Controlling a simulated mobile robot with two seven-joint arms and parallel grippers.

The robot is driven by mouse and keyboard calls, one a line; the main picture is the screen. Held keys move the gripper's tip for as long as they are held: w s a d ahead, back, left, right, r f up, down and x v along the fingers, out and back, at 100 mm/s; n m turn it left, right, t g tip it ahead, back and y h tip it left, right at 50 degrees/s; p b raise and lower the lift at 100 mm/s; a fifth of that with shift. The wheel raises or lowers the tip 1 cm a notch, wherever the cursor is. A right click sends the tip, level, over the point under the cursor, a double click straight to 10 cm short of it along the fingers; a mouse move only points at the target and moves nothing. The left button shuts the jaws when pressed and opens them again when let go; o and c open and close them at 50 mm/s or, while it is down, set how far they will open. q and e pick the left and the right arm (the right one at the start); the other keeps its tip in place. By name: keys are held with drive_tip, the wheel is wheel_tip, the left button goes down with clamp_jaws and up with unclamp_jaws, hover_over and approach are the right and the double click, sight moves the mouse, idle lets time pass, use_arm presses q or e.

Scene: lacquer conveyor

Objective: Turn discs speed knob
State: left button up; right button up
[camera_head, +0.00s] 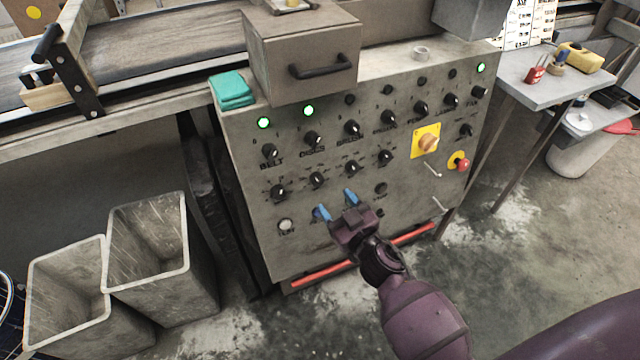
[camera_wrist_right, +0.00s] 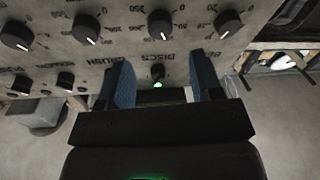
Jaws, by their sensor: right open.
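The discs speed knob (camera_head: 317,180) is a black dial with a white pointer line on the grey control panel, below the DISCS switch (camera_head: 312,138). In the right wrist view the panel appears upside down, and the knob (camera_wrist_right: 160,23) shows at the top, beyond the gap between the fingers. My right gripper (camera_head: 336,205) is open and empty, with blue finger pads, in front of the panel and below the knob row in the head view. Its fingers (camera_wrist_right: 163,75) appear apart from the knob. My left gripper is not in view.
Similar dials flank the knob, including one at left (camera_head: 278,192) and one at right (camera_head: 351,167). A yellow-backed rotary switch (camera_head: 428,142) and red button (camera_head: 462,164) sit further right. A drawer-like box (camera_head: 300,55) juts out above. Grey bins (camera_head: 150,285) stand at lower left.

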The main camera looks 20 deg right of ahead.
sight(319, 181)
drive_tip(key=w, duration=0.5)
drive_tip(key=shift+a+f, duration=0.1)
drive_tip(key=shift+a, duration=0.3)
drive_tip(key=shift+w+a+b, duration=0.1)
drive_tip(key=shift+w+b, duration=0.2)
drive_tip(key=shift+w, duration=0.6)
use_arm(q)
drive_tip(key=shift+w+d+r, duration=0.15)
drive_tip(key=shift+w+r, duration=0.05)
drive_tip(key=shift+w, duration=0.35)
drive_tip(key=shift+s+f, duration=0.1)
use_arm(e)
drive_tip(key=c, duration=0.9)
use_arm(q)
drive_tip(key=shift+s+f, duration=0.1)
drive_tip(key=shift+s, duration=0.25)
